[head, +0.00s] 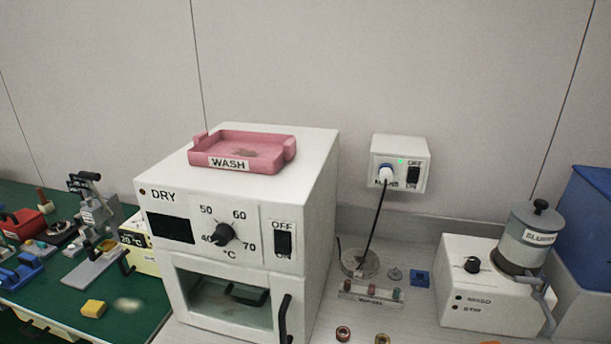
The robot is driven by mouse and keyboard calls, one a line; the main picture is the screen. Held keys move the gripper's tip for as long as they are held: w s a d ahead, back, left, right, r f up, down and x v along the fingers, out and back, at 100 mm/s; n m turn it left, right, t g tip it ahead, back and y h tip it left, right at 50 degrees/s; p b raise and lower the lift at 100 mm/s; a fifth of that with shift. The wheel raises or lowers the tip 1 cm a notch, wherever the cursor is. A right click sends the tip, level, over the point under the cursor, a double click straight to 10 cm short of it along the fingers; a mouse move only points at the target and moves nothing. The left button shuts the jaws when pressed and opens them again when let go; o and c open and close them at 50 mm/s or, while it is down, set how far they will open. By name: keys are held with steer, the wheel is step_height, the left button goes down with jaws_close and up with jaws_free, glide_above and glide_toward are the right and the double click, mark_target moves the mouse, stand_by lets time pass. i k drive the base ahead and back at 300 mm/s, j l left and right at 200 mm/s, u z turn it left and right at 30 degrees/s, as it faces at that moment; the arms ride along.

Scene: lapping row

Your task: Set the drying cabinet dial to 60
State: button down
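The white drying cabinet (325,190), marked DRY, stands in the middle of the head view with its front towards me. Its black dial (223,233) sits on the front panel, ringed by the numbers 40, 50, 60 and 70 with °C below. The dial's pointer is too small to read surely. To its right is a black OFF/ON switch (283,243); to its left is a dark display (170,228). My gripper is not in view, and nothing covers the dial.
A pink WASH tray (275,139) sits on the cabinet. The cabinet door has a protruding black handle (284,318). A wall socket box (415,152) with a hanging cord is right of it. A slurry machine (485,285) stands farther right. Tools crowd the green mat (140,315) at left.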

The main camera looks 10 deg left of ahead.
mark_target(223, 233)
steer(key=k+j+u, duration=0.15)
steer(key=j+u, duration=0.15)
steer(key=u, duration=0.15)
steer(key=k+j+u, duration=0.1)
steer(key=j+u, duration=0.4)
steer(key=l, duration=0.15)
